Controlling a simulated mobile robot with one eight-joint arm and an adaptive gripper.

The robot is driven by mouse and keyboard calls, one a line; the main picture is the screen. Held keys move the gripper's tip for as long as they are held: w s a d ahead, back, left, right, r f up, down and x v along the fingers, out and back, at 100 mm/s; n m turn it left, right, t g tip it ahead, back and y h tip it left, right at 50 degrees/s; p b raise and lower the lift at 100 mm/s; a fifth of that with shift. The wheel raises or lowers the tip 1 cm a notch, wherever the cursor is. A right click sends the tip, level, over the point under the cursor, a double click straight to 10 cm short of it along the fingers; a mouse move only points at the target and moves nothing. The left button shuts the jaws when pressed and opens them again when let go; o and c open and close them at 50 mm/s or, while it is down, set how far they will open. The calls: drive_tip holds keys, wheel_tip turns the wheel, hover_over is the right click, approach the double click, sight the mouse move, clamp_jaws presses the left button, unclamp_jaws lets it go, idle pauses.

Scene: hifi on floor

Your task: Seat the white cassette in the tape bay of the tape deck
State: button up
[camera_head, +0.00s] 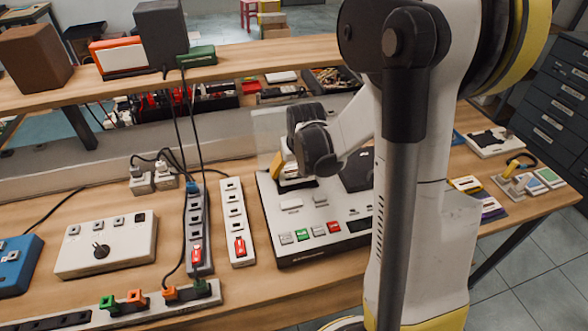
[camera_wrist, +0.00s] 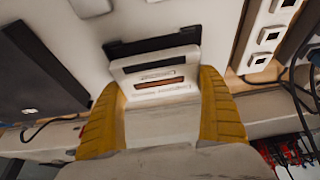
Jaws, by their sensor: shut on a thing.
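The white cassette (camera_wrist: 158,73) is between the two yellow finger pads of my gripper (camera_wrist: 160,100) in the wrist view. My gripper is shut on it. The cassette's far edge is at the dark slot of the tape bay (camera_wrist: 150,43); I cannot tell how deep it sits. In the head view my gripper (camera_head: 278,163) is over the upper left of the tape deck (camera_head: 290,238), a pale box with coloured keys. The cassette is mostly hidden there by the gripper. A clear upright panel (camera_head: 268,128) stands behind the bay.
A white box with a knob (camera_head: 105,245) is further left. Several cassettes (camera_head: 488,205) lie at the right. A raised shelf (camera_head: 240,58) runs along the back. My arm hides the deck's right side.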

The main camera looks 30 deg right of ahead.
drive_tip(key=shift+f+b, duration=0.95)
drive_tip(key=shift+f, duration=0.1)
idle(1.4)
drive_tip(key=o, duration=1.1)
drive_tip(key=shift+r, duration=0.15)
drive_tip(key=shift+w+d+r+p+v, duration=0.2)
drive_tip(key=shift+p+v, duration=0.7)
drive_tip(key=shift+v, duration=2)
drive_tip(key=shift+w+r+p+v, duration=0.1)
drive_tip(key=shift+w+p+v, duration=0.55)
drive_tip(key=shift+v, duration=2.25)
drive_tip(key=shift+w+d+r+p+v, duration=0.1)
drive_tip(key=shift+p+v, duration=1)
drive_tip(key=shift+v, duration=1.8)
drive_tip(key=shift+s, duration=0.1)
drive_tip(key=shift+a, duration=0.1)
